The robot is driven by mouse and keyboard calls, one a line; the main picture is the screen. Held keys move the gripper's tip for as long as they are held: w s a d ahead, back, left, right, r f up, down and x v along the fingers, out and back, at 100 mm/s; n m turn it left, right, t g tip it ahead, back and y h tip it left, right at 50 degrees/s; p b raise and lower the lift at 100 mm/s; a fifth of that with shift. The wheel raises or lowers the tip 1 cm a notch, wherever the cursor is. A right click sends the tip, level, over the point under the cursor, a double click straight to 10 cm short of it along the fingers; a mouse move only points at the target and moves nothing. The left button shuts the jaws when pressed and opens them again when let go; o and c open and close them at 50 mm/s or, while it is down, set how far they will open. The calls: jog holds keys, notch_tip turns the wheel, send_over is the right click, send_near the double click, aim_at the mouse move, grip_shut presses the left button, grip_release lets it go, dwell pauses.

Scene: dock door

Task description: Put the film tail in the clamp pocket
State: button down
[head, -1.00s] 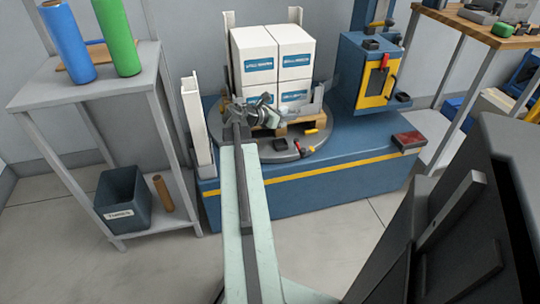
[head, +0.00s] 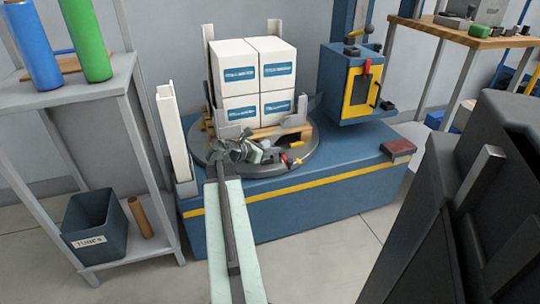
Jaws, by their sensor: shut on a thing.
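My gripper (head: 268,153) is at the end of my outstretched arm, over the front part of the grey turntable (head: 220,172). It appears small and far off, in front of the pallet load of white boxes (head: 238,74). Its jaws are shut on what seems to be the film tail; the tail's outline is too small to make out. A small clamp with red (head: 284,161) and yellow parts is on the turntable, close to the right of my gripper. Its pocket cannot be made out.
A blue cabinet with a yellow-framed front (head: 358,90) is on a column at right. A dark red box (head: 398,149) lies on the blue base (head: 300,213). A grey shelf (head: 70,92) with film rolls stands left, a tube bin (head: 92,222) below. Open floor lies in front.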

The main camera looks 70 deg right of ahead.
jog(key=shift+f, duration=0.1)
jog(key=c, duration=1.6)
grip_release()
jog(key=shift+r, duration=0.3)
jog(key=p+v, duration=0.4)
jog(key=v, duration=0.7)
jog(key=shift+w+a+p, duration=0.1)
jog(key=shift+a+p, duration=0.15)
jog(key=shift+p, duration=0.1)
jog(key=shift+w+a, duration=0.15)
jog(key=shift+a, duration=0.05)
